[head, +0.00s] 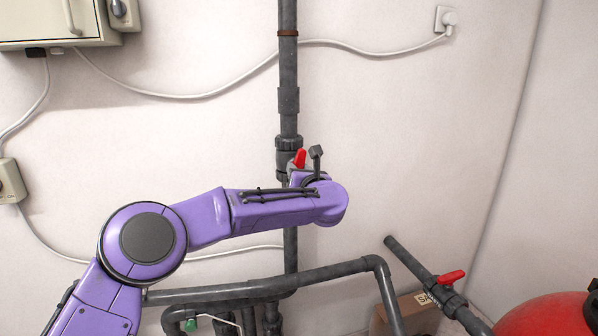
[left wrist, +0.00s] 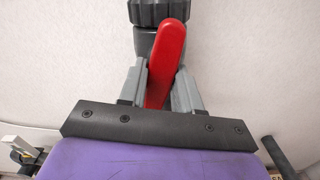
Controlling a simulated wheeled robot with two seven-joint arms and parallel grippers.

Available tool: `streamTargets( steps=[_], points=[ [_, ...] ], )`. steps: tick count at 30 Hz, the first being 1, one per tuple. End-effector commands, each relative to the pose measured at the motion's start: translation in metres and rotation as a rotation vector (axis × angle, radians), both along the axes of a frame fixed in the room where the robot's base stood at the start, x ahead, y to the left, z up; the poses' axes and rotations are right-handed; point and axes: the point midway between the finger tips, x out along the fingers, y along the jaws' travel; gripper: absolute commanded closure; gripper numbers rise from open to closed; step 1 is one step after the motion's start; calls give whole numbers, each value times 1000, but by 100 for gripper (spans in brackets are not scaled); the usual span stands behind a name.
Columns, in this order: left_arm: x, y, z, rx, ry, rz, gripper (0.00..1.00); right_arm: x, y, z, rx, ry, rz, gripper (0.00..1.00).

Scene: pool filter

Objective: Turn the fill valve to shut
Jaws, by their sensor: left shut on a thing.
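A valve with a red handle (head: 300,158) sits on the grey vertical pipe (head: 288,60) against the wall. I take it as the fill valve, though no label shows. My left gripper (head: 304,172) is at this valve, its fingers mostly hidden behind my wrist. In the left wrist view, the gripper (left wrist: 158,72) is shut on the red handle (left wrist: 170,60), with one grey finger on each side. The handle is tilted a little from the line of the pipe there. A dark ribbed collar (left wrist: 160,10) shows above it. My right gripper is not in view.
A second red-handled valve (head: 451,277) is on a slanted pipe at lower right, near a red tank (head: 550,314) and a cardboard box (head: 415,312). Horizontal grey pipes (head: 330,272) run below my arm. White cables (head: 190,95) cross the wall.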

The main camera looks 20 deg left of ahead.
Motion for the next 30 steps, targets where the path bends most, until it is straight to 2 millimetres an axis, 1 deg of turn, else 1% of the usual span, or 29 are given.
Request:
streamTargets(
  steps=[14,30],
  points=[
    [-1,0,2,371,251,-2,98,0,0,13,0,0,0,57],
    [-1,1,4,794,537,-1,98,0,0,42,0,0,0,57]
  ],
)
